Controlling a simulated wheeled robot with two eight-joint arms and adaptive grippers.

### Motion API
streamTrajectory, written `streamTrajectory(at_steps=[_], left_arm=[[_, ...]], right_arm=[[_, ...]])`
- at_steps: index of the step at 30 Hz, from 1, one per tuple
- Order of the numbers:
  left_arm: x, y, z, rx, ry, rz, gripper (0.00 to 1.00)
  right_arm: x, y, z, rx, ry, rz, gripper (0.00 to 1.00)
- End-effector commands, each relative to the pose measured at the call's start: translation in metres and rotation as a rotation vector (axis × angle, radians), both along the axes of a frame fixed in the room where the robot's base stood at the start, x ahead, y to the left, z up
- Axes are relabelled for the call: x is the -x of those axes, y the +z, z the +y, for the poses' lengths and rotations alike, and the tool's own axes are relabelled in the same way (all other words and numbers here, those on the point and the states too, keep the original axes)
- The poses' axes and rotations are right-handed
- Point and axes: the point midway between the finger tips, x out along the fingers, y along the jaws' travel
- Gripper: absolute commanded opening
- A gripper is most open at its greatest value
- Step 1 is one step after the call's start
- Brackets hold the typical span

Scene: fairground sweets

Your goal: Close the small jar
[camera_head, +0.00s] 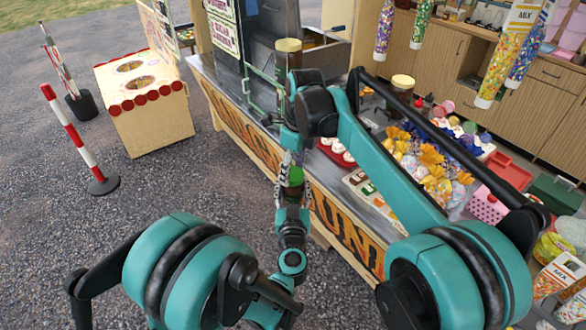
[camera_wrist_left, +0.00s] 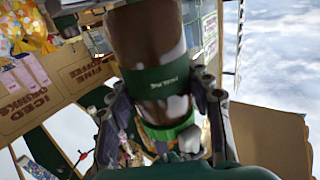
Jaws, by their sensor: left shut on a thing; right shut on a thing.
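The small jar (camera_wrist_left: 150,45) is brown with a dark green lettered band and shows large in the left wrist view. Its upper end is cut off there. In the head view the jar (camera_head: 295,177) is a small green and brown shape between my two grippers. My left gripper (camera_head: 292,196) comes up from below and is shut on it, with a finger on either side in the left wrist view (camera_wrist_left: 165,100). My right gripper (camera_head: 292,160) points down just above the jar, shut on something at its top. What it holds is largely hidden, and I cannot tell whether a lid is seated.
Two larger jars with tan lids stand on the counter, one at the back (camera_head: 288,45) and one farther right (camera_head: 402,83). Wrapped sweets (camera_head: 432,165) and a red tray (camera_head: 335,152) lie on the counter. A game box (camera_head: 145,100) stands on the gravel left.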

Motion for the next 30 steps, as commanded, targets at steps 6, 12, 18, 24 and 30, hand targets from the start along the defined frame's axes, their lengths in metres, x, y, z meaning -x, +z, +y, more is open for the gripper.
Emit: streamTrajectory(at_steps=[6, 12, 18, 24, 30], left_arm=[[0.0005, 0.0, -0.0003, 0.0, -0.001, 0.0, 0.0], [0.0005, 0.0, -0.0003, 0.0, -0.001, 0.0, 0.0], [0.0006, 0.0, -0.0003, 0.001, -0.001, 0.0, 0.0], [0.0005, 0.0, -0.0002, 0.0, -0.001, 0.0, 0.0], [0.0003, 0.0001, -0.0001, 0.0, -0.001, 0.0, 0.0]], right_arm=[[-0.0002, 0.0003, 0.0009, 0.0, -0.423, -0.003, 0.41], [-0.0007, 0.0002, 0.0006, -0.002, -0.57, -0.004, 0.41], [-0.0009, 0.0002, 0.0005, -0.002, -0.574, -0.003, 0.41], [-0.0008, 0.0001, 0.0005, -0.002, -0.573, -0.003, 0.73], [-0.0004, -0.0001, 0.0005, -0.001, -0.572, -0.002, 0.73]])
